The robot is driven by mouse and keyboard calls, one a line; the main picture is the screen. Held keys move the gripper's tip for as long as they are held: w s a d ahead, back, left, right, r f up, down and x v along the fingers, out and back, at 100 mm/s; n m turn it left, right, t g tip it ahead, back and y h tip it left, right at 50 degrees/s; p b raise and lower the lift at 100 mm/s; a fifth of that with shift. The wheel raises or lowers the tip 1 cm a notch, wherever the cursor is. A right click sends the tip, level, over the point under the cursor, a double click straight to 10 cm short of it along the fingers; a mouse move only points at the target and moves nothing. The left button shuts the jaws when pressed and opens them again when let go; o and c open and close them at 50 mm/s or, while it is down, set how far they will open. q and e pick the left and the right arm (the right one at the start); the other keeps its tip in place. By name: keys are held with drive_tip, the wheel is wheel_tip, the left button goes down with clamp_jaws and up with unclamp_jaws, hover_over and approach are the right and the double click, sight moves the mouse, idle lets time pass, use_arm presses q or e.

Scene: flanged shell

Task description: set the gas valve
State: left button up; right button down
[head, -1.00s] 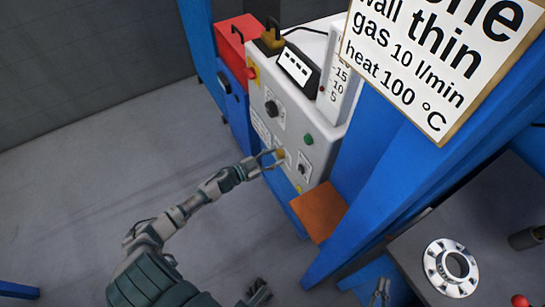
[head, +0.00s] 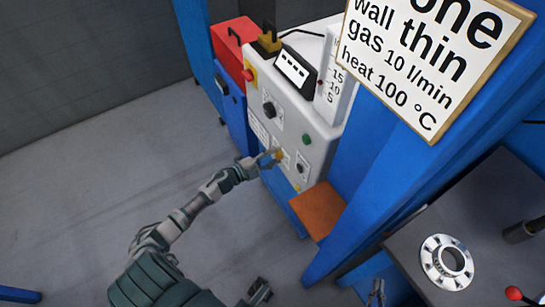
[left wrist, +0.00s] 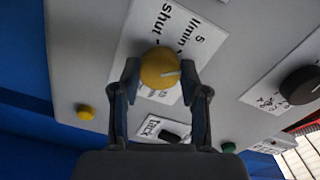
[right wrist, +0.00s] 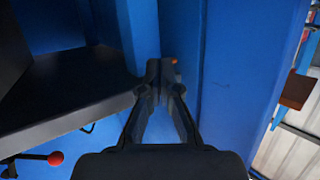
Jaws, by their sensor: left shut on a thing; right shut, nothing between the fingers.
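The gas valve is a round yellow knob (left wrist: 160,68) with a pale pointer line, on a label (left wrist: 190,25) reading "shut" and "5 l/min". In the head view the knob (head: 279,155) is on the front of the white control cabinet (head: 290,125). My left gripper (head: 272,157) is shut on the knob; in the left wrist view its two fingers (left wrist: 160,75) touch the knob on both sides. The sign (head: 435,60) reads "gas 10 l/min" and "heat 100 °C". My right gripper (right wrist: 166,68) is shut and empty, in front of blue structure. It also shows at the bottom of the head view (head: 376,290).
A black dial (head: 269,109), a green button (head: 306,139) and another black switch (head: 300,168) are on the cabinet near the knob. A flow scale (head: 333,85) stands on top. At right, a flanged metal ring (head: 447,262) lies on a dark table (head: 490,205).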

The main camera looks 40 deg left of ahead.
use_arm(q)
drive_tip(key=m, duration=0.2)
drive_tip(key=shift+s+f+m, duration=0.1)
drive_tip(key=shift+f+m, duration=0.15)
drive_tip(key=shift+m, duration=0.55)
drive_tip(key=shift+f+m+b, duration=0.1)
drive_tip(key=shift+m+b, duration=0.55)
drive_tip(key=shift+m, duration=1.15)
use_arm(e)
drive_tip(key=shift+w+a+r+t+y, duration=0.1)
drive_tip(key=shift+w+r+t+y, duration=0.05)
drive_tip(key=shift+r+t, duration=0.35)
drive_tip(key=shift+w+a+r+t+y, duration=0.15)
drive_tip(key=shift+r+t, duration=0.15)
drive_tip(key=shift+r, duration=0.3)
drive_tip(key=shift+w+a+r+t+y, duration=0.1)
drive_tip(key=shift+w+r+t, duration=0.05)
drive_tip(key=shift+r+t, duration=0.35)
use_arm(q)
drive_tip(key=shift+s+d+f, duration=0.1)
use_arm(e)
drive_tip(key=shift+r, duration=0.1)
use_arm(q)
drive_tip(key=o, duration=1.1)
drive_tip(key=shift+o, duration=0.2)
drive_tip(key=shift+r, duration=0.25)
use_arm(e)
drive_tip(key=shift+a, duration=0.1)
